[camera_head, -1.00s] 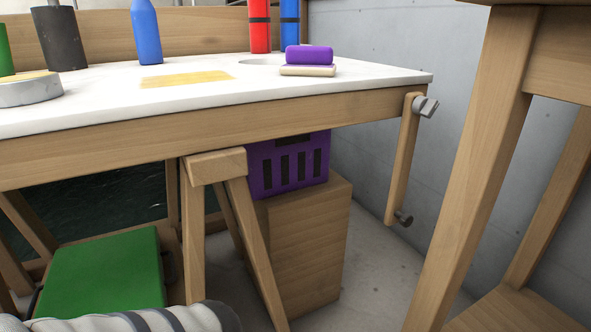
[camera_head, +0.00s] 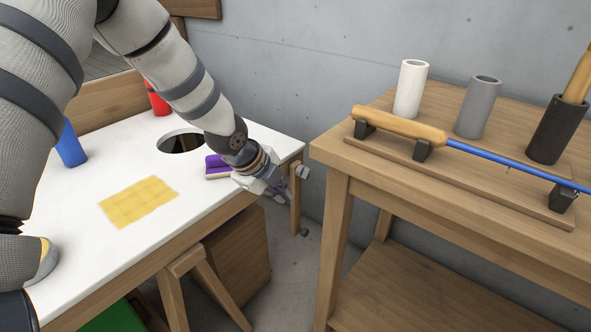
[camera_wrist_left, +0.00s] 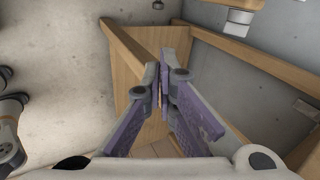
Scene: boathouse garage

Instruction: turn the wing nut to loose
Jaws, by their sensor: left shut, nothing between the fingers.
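The grey wing nut (camera_head: 303,172) sits at the top of a narrow wooden bar (camera_head: 295,206) that hangs at the right end of the white-topped bench. My left gripper (camera_head: 286,196) is just left of the wing nut and a little lower, over the bench's end; I cannot tell whether they touch. In the wrist view its purple fingers (camera_wrist_left: 164,84) are shut with nothing between them. A pale grey piece (camera_wrist_left: 237,18) is cut off at the top of that view; I cannot tell if it is the wing nut. My right gripper is not in view.
The white bench top (camera_head: 75,255) has a round hole, a purple block (camera_head: 215,163) and a yellow cloth (camera_head: 138,201). A wooden table (camera_head: 350,150) stands close on the right with a blue rod and cylinders. A narrow gap lies between them. The concrete wall is behind.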

